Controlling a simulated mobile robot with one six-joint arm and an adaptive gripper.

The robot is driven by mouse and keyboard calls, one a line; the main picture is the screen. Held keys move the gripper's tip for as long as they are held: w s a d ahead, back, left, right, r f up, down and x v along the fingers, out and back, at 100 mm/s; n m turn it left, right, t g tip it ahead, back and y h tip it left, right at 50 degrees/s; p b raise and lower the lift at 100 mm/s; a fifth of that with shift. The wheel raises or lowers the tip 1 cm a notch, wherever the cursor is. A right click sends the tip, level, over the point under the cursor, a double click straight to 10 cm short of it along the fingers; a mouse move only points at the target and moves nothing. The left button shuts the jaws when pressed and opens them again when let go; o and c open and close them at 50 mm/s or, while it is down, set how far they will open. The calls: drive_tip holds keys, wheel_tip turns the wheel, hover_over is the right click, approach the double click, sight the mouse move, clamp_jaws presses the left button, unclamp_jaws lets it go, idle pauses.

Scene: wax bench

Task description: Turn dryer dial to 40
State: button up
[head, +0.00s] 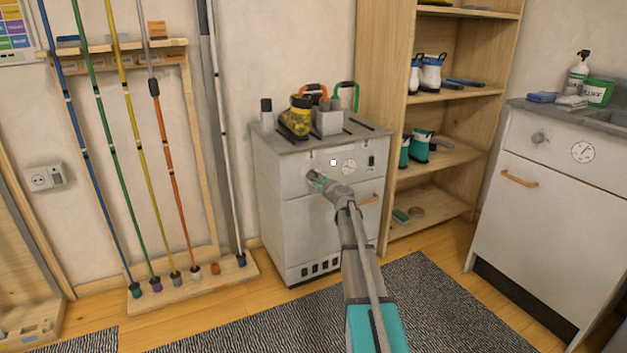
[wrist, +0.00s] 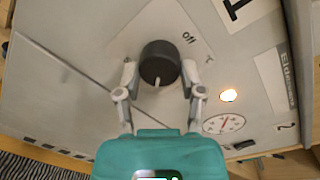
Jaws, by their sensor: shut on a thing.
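The dryer (head: 300,230) is a white cabinet with a grey top against the back wall. Its dark round dial (wrist: 160,55) shows in the wrist view, with a white pointer mark towards my gripper's palm. An "off" label is printed to the upper right of the dial. No 40 mark can be made out. My gripper (wrist: 160,76) has one finger on each side of the dial and is shut on it. In the head view my gripper (head: 316,182) reaches the upper left of the dryer's front and hides the dial.
A lit lamp (wrist: 228,95) and a round gauge (wrist: 223,123) with a red needle sit beside the dial.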

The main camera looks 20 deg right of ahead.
drive_tip(key=shift+w, duration=0.15)
drive_tip(key=o, duration=1.2)
drive_tip(key=shift+c, duration=0.2)
drive_tip(key=shift+s, duration=0.25)
